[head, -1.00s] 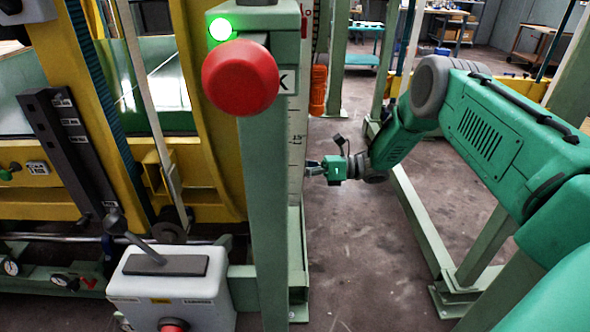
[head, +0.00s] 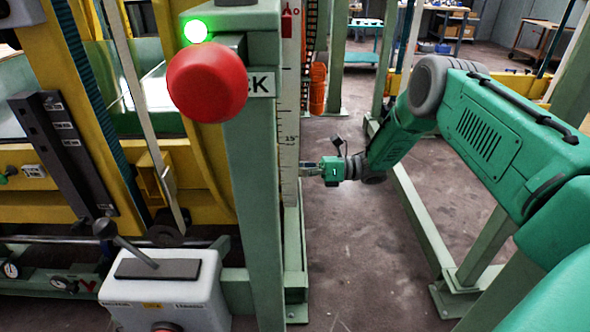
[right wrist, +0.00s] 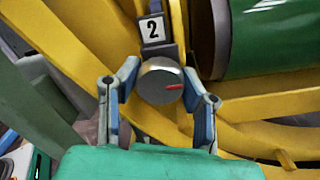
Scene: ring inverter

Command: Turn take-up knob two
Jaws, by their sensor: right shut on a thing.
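Take-up knob two (right wrist: 160,82) is a round grey metal knob with a red pointer mark, seen in the right wrist view. The pointer lies toward the right of the picture. A black plate with a white number 2 label (right wrist: 153,28) sits just above it. My right gripper (right wrist: 159,88) is shut on the knob, with a blue-grey finger on each side. In the head view my right gripper (head: 312,170) reaches left behind the green post, and the knob is hidden there. My left gripper is not in view.
A green post (head: 252,200) with a red mushroom button (head: 207,81) and a lit green lamp (head: 195,31) stands in front. A grey lever box (head: 165,290) is at the lower left. Yellow frame bars (right wrist: 250,105) surround the knob.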

